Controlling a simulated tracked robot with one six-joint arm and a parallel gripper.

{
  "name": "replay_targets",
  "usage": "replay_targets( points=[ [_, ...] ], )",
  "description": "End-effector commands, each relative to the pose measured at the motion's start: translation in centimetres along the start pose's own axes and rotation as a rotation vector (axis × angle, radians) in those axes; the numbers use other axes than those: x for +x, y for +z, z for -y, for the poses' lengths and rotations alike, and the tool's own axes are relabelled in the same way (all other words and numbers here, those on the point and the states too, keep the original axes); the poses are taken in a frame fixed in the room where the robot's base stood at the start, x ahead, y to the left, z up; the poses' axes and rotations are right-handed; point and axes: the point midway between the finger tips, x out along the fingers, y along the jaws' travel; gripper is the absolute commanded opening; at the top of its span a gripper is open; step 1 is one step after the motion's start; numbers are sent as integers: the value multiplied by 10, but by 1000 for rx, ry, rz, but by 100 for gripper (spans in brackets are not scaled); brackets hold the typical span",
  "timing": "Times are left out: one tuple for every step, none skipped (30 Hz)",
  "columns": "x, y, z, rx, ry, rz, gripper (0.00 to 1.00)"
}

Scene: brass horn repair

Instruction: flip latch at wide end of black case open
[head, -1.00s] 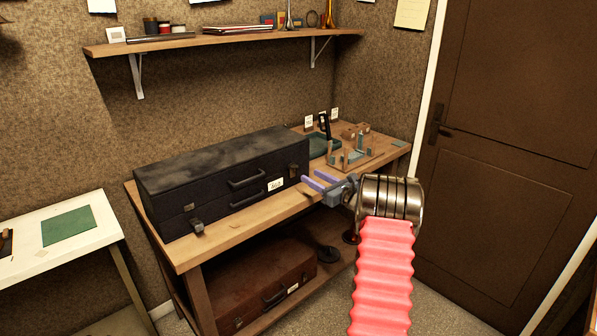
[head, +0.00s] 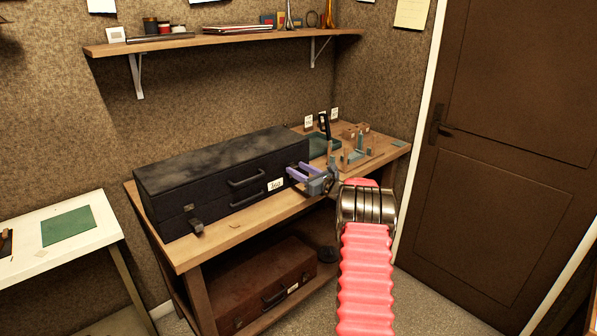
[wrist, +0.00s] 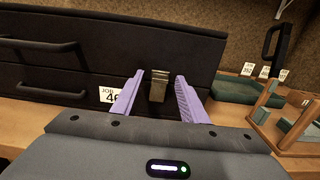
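The long black case (head: 215,172) lies on the wooden bench, its front with two handles facing me. One latch (head: 195,222) shows near the left end of its front. Another metal latch (wrist: 159,84) shows in the wrist view near the right end, right of the white job label (wrist: 110,96); in the head view my gripper hides it. My gripper (head: 295,172) is at the case's right end. In the wrist view its two purple fingers (wrist: 157,96) are apart, one to each side of that latch, with gaps between. I see no contact.
Right of the case stand a green tray (wrist: 240,90) and a wooden jig (head: 355,157) on the bench (head: 240,228). A brown case (head: 265,280) lies on the shelf below. A wall shelf (head: 220,38) hangs above. A door (head: 500,150) is at right.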

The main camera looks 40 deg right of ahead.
Motion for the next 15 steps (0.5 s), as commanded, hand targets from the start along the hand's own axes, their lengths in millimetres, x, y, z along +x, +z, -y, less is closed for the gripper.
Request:
replay_targets(
  points=[
    [0,0,0,0,0,0,36],
    [0,0,0,0,0,0,34],
    [0,0,0,0,0,0,31],
    [0,0,0,0,0,0,29],
    [0,0,0,0,0,0,27],
    [0,0,0,0,0,0,24],
    [0,0,0,0,0,0,22],
    [0,0,0,0,0,0,20],
    [0,0,0,0,0,0,17],
    [0,0,0,0,0,0,15],
    [0,0,0,0,0,0,12],
    [0,0,0,0,0,0,10],
    [0,0,0,0,0,0,8],
    [0,0,0,0,0,0,5],
    [0,0,0,0,0,0,3]
  ],
)
